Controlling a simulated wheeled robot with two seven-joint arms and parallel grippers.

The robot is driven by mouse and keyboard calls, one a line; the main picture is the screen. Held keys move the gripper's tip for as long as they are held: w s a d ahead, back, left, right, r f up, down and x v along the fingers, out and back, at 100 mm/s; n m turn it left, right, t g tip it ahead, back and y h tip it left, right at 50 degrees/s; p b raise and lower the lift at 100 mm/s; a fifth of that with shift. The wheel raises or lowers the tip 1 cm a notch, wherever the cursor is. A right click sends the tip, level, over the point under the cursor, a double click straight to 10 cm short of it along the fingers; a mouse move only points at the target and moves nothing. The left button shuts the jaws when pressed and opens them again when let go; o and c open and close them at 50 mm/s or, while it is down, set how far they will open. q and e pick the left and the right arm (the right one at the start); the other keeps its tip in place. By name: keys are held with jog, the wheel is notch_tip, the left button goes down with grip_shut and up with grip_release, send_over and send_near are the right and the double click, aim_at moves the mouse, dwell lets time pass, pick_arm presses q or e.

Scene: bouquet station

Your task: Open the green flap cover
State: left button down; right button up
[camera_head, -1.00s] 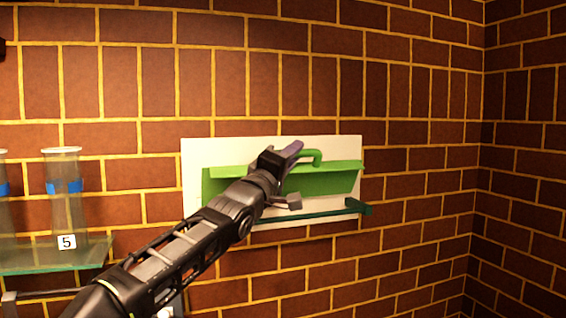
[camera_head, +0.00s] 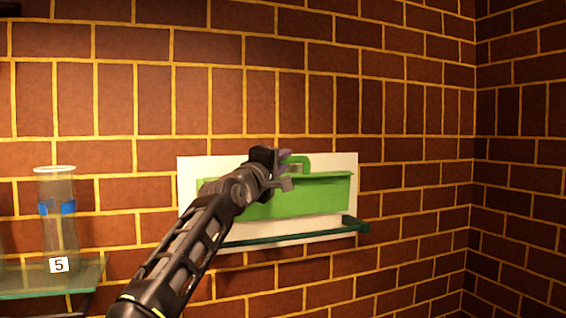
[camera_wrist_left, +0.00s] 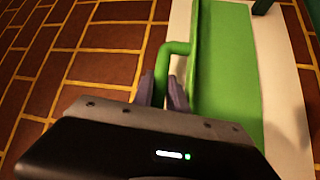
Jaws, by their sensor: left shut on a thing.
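The green flap cover (camera_head: 315,196) sits on a white wall panel (camera_head: 345,163), its bright green face toward me. I cannot tell how far it is tilted from the panel. A green bent handle (camera_head: 300,159) stands at its top edge. My left gripper (camera_head: 284,167) is at this handle and hides part of the cover's left half. In the left wrist view the fingers (camera_wrist_left: 162,92) are shut around the handle (camera_wrist_left: 177,48), with the cover (camera_wrist_left: 225,70) just right of them. My right gripper is not in view.
A dark green bar (camera_head: 300,235) runs along the panel's bottom, with a block at its right end. A glass shelf (camera_head: 45,277) at lower left holds a glass vase (camera_head: 58,225) with a blue band and a label 5. The brick wall to the right is clear.

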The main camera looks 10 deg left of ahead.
pick_arm(q)
jog(key=c, duration=1.6)
grip_release()
jog(key=shift+s, duration=0.1)
jog(key=shift+s+f+b, duration=0.15)
jog(key=shift+b, duration=0.25)
jog(key=b+v, duration=0.5)
jog(key=v, duration=0.2)
jog(key=shift+s+b, duration=0.2)
jog(key=shift+b, duration=0.2)
jog(key=shift+a, duration=0.1)
